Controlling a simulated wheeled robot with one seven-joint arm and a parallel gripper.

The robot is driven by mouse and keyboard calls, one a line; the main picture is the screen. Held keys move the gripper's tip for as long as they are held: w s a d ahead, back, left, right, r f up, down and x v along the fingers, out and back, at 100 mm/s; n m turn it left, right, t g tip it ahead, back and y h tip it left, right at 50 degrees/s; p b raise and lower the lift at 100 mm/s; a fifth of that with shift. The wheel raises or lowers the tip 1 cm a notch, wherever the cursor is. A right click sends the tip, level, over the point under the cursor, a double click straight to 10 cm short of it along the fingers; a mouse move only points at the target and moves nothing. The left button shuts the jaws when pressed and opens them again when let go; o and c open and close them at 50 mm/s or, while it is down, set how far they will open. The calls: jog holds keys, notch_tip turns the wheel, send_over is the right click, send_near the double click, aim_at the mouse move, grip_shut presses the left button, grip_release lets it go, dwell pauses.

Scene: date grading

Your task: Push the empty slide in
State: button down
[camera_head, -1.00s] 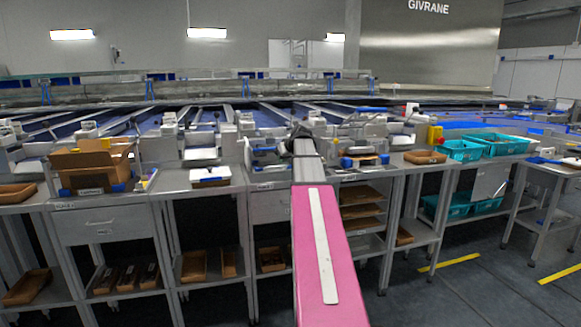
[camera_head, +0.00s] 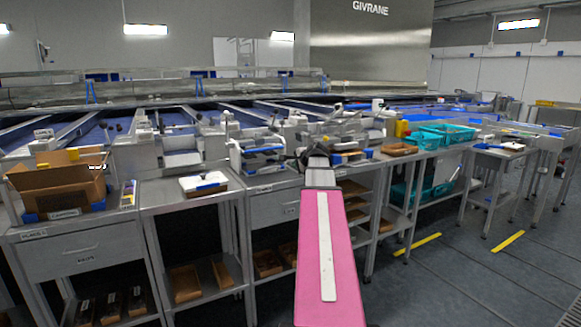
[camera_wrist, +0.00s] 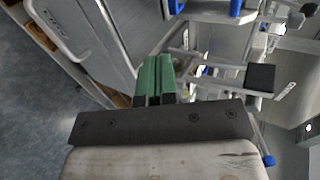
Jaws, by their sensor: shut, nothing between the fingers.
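My gripper (camera_wrist: 154,80) shows its green fingers closed together with nothing between them in the wrist view. In the head view my gripper is mostly hidden behind my pink arm, in front of the bench at the middle. In the wrist view metal rods and a black block (camera_wrist: 260,78) lie to the right of the fingers; I cannot tell whether they belong to the slide. A grey drawer front with a handle (camera_wrist: 52,35) is at upper left, apart from the fingers. I cannot pick out the empty slide for certain in either view.
A cardboard box (camera_head: 85,190) stands on the left bench. A white tray with a blue edge (camera_head: 204,183) lies on the neighbouring bench. Teal crates (camera_head: 450,133) stand at the right. Brown trays (camera_head: 186,283) lie on lower shelves. Open floor (camera_head: 450,275) is at lower right.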

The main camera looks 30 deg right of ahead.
aim_at(282, 167)
jog(key=x, duration=0.7)
jog(key=r+x, duration=0.1)
jog(key=x, duration=0.3)
jog(key=shift+w+f, duration=0.1)
jog(key=shift+w, duration=1.15)
jog(key=shift+w+a, duration=0.1)
jog(key=shift+w, duration=2)
